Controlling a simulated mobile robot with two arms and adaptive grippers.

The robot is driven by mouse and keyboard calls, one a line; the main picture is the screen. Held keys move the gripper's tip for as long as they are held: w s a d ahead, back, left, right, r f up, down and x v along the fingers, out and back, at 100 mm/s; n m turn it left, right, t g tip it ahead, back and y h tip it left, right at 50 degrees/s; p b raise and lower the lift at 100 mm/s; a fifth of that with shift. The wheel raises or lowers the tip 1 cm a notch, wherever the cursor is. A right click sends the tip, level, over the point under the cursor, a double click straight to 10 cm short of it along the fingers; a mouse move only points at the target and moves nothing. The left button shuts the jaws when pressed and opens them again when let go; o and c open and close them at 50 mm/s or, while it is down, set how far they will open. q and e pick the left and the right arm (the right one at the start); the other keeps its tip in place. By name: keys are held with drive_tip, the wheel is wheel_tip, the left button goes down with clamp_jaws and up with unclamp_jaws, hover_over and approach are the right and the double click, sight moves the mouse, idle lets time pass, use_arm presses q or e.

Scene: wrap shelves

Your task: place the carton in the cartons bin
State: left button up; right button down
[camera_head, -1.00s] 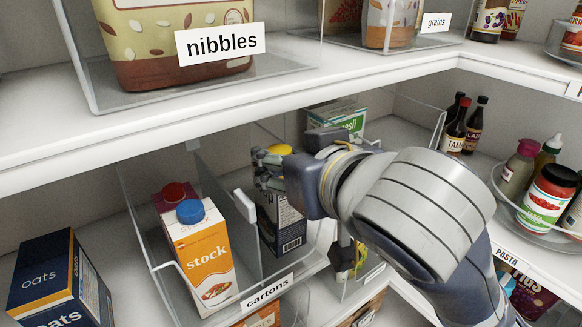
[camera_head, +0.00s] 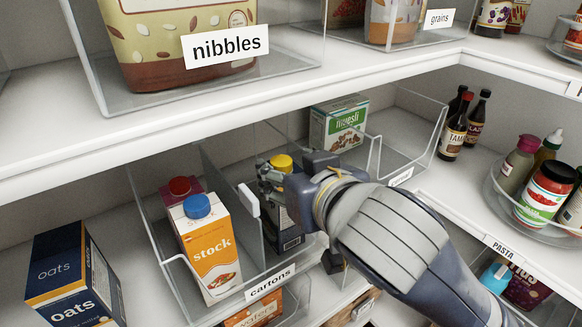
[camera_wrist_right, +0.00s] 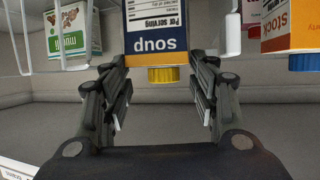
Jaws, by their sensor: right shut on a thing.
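The carton is a dark blue soup carton (camera_head: 289,238) with a yellow cap, upright in the head view. The right wrist view shows its label (camera_wrist_right: 158,43) upside down. My right gripper (camera_head: 275,181) is shut on this carton near its top, and the fingers hide part of it. The cartons bin (camera_head: 160,238) is clear, with a "cartons" label (camera_head: 270,282) at its front. The soup carton is behind that label, right of a clear upright panel. I cannot tell if its base touches the bin floor. My left gripper is not in view.
An orange stock carton (camera_head: 212,255) with a blue cap and a red-capped carton stand left of the panel. An oats box (camera_head: 70,280) is further left. A muesli box (camera_head: 338,124) stands behind my right arm. The upper shelf (camera_head: 300,85) overhangs this area.

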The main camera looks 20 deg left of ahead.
drive_tip(key=shift+f+b, duration=0.3)
drive_tip(key=shift+f, duration=0.25)
drive_tip(key=c, duration=0.9)
unclamp_jaws()
drive_tip(key=shift+o, duration=0.2)
